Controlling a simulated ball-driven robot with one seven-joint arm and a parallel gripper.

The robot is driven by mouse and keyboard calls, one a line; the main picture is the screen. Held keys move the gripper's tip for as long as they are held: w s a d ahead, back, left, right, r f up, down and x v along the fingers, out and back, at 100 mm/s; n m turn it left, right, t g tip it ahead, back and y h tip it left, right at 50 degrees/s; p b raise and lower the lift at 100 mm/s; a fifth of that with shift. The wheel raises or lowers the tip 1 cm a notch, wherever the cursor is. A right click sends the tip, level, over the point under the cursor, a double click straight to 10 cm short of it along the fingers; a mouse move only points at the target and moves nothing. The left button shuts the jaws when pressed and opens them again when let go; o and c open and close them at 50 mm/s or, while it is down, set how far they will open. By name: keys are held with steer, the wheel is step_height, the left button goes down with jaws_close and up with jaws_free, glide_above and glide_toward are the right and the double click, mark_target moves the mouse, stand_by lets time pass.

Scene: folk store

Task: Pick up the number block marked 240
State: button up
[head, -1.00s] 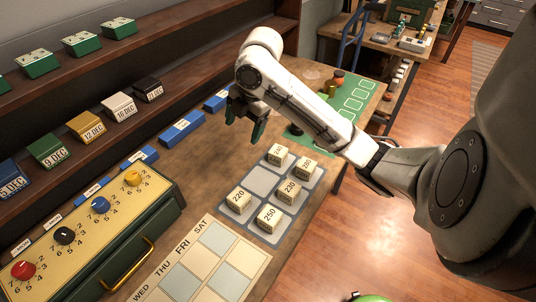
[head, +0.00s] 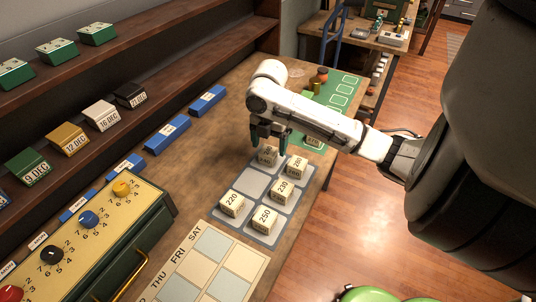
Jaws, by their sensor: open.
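The tray (head: 253,182) holds several cream number blocks in its recesses. The back-left block (head: 267,157) has small print that looks like 240, and its top is partly hidden by my fingers. My gripper (head: 269,143) points down at this block with its jaws open, one finger at each side of the block's upper part in the picture. I cannot tell whether the fingers touch it. Beside it are a block that seems to read 260 (head: 296,167) and block 230 (head: 282,190). Block 220 (head: 231,203) and block 250 (head: 264,220) are nearer.
A pale block-like thing (head: 314,141) shows just below my forearm. A calendar board (head: 210,262) lies in front of the tray. A green box with coloured knobs (head: 86,230) and blue labelled blocks (head: 167,135) are to the left. A green mat (head: 342,92) lies behind.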

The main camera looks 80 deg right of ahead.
mark_target(268, 150)
steer(key=shift+w+f, duration=0.2)
steer(key=shift+f, duration=1.65)
steer(key=shift+c, duration=0.5)
steer(key=c, duration=0.9)
steer(key=shift+r, duration=0.1)
steer(key=shift+c, duration=0.2)
